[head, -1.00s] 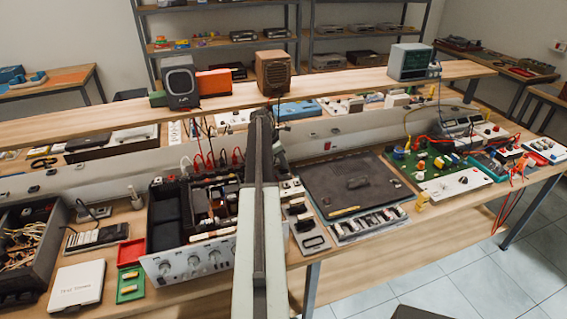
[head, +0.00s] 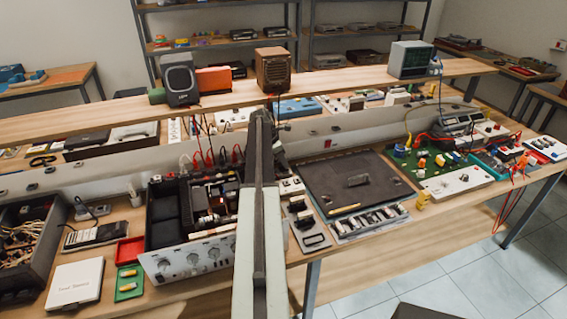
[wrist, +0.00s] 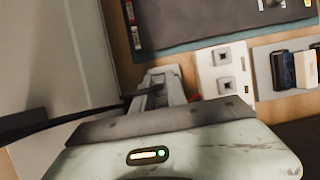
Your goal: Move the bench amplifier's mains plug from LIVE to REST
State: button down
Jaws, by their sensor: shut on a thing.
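The bench amplifier (head: 192,259) has a silver front with knobs and an open top, left of my arm in the head view. A white block with two square sockets (wrist: 225,72) lies just right of my gripper (wrist: 162,84) in the wrist view. It also shows right of my arm in the head view (head: 290,187). My gripper is shut and points down beside this block. The plug is hidden in or behind the jaws. A dark cable (wrist: 50,122) runs from the left to the jaws. I cannot read any LIVE or REST label.
A dark mat (head: 335,190) lies right of the block, with a row of switches (head: 372,222) along its front. Red-tipped leads (head: 222,158) stand behind the amplifier. A green circuit board (head: 425,158) is further right. The raised shelf (head: 350,82) crosses behind.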

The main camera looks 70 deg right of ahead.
dwell(0.4)
jog(key=c, duration=1.3)
grip_release()
jog(key=shift+o, duration=0.2)
jog(key=s+d+p+v, duration=0.1)
jog(key=p+v, duration=1.1)
jog(key=shift+r, duration=0.5)
